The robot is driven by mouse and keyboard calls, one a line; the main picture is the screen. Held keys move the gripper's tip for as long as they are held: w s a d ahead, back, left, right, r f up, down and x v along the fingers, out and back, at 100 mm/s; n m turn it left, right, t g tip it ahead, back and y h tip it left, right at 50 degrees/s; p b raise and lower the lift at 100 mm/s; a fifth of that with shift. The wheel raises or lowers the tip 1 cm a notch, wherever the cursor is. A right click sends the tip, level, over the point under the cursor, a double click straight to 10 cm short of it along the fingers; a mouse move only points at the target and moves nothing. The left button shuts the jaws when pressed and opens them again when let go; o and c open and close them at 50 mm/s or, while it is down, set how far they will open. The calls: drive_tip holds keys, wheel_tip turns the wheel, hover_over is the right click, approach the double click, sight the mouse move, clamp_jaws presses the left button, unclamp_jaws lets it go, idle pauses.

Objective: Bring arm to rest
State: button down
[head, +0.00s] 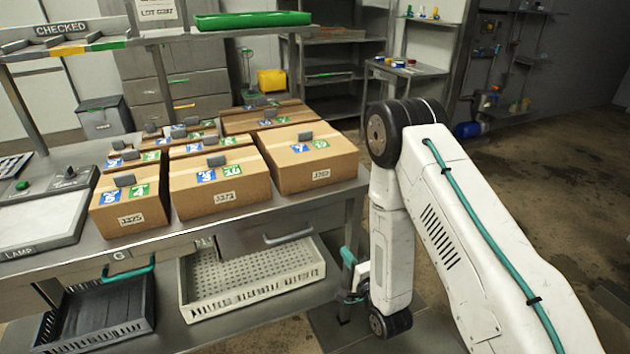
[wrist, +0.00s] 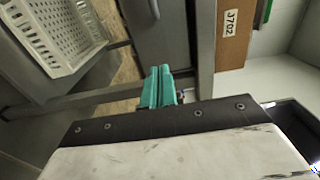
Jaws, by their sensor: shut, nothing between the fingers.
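My arm is white with a teal cable and black joints. In the head view it bends down at the right end of the workbench (head: 250,230). My gripper (head: 347,257) hangs low beside the bench's right end, partly hidden by the arm's lower link. In the wrist view my gripper's teal fingers (wrist: 158,86) are together, with nothing between them. The fingers appear close to the bench frame; I cannot tell whether they touch it.
Several cardboard boxes (head: 318,165) stand on the bench. A cream crate (head: 250,285) and a black crate (head: 100,315) sit on the lower shelf. A bench drawer (head: 265,233) is near my gripper. Open floor (head: 520,160) lies to the right.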

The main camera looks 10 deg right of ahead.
drive_tip(key=s+d+f+n+g+h, duration=0.1)
drive_tip(key=s+f+n+g, duration=0.15)
drive_tip(key=f+g, duration=0.2)
drive_tip(key=s+f+n+g+h, duration=0.1)
drive_tip(key=f+n+g, duration=0.2)
drive_tip(key=f, duration=0.3)
drive_tip(key=s+d+r+n+g+h, duration=0.1)
drive_tip(key=s+d+r+n+g, duration=0.1)
drive_tip(key=s+r, duration=0.7)
drive_tip(key=s+d+r+n+g+h, duration=0.1)
drive_tip(key=s+d+r+n+g, duration=0.2)
drive_tip(key=s+r, duration=0.7)
drive_tip(key=s+d+r+n+g+h, duration=0.1)
drive_tip(key=s+d+r+n+g, duration=0.2)
drive_tip(key=s+r, duration=0.7)
wheel_tip(320, 180, up, 17)
drive_tip(key=shift+d+f+n, duration=0.1)
drive_tip(key=shift+d+n, duration=0.45)
drive_tip(key=shift+d, duration=0.1)
drive_tip(key=shift+s+g, duration=0.1)
drive_tip(key=shift+g, duration=0.15)
